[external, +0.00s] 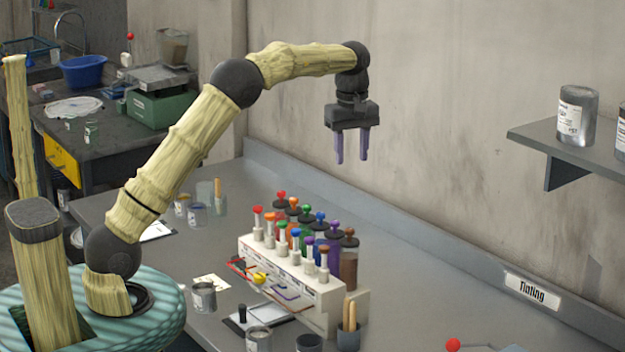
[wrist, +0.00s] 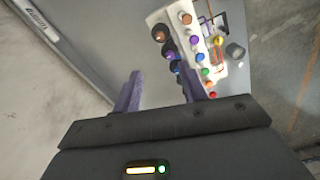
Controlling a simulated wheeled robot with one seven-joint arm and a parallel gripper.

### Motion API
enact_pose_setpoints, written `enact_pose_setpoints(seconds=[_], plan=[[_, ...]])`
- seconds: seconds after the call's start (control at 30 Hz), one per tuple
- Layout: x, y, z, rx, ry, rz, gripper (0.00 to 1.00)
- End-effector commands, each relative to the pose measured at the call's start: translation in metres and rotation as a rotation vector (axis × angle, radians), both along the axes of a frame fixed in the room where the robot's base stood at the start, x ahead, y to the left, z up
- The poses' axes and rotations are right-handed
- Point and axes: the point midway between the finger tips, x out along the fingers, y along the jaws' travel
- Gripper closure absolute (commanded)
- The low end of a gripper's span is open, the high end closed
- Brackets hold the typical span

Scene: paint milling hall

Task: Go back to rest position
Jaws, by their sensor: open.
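My gripper (external: 353,146) hangs from the bent arm, above the bench and near the back wall. Its two purple fingers point down, are spread apart and hold nothing. In the wrist view my gripper (wrist: 163,92) also shows open, with bare bench between the fingers. The tinting dispenser (external: 300,276) stands on the bench below and to the left of my gripper, apart from it. It carries several coloured knobs and dark-lidded bottles. The dispenser (wrist: 208,72) lies beyond the right finger in the wrist view.
The grey bench (external: 440,290) is mostly clear at right. A wall shelf (external: 575,150) with cans juts out at right. Small cans (external: 204,298) and a cup with wooden sticks (external: 348,335) stand near the dispenser. A side table (external: 95,130) with a green scale (external: 160,108) is behind left.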

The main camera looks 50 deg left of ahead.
Motion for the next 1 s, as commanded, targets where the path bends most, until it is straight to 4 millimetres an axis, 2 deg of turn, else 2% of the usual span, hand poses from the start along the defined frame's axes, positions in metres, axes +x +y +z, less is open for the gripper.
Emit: enact_pose_setpoints(seconds=[0.17, 0.37, 0.67, 1.0], plan=[[-0.002, 0.001, -0.001, -0.002, -0.001, -0.009, 0.58], [-0.020, 0.008, -0.011, -0.012, -0.022, -0.107, 0.58], [-0.077, 0.013, -0.040, -0.006, -0.078, -0.394, 0.58], [-0.164, 0.004, -0.076, 0.042, -0.137, -0.772, 0.58]])
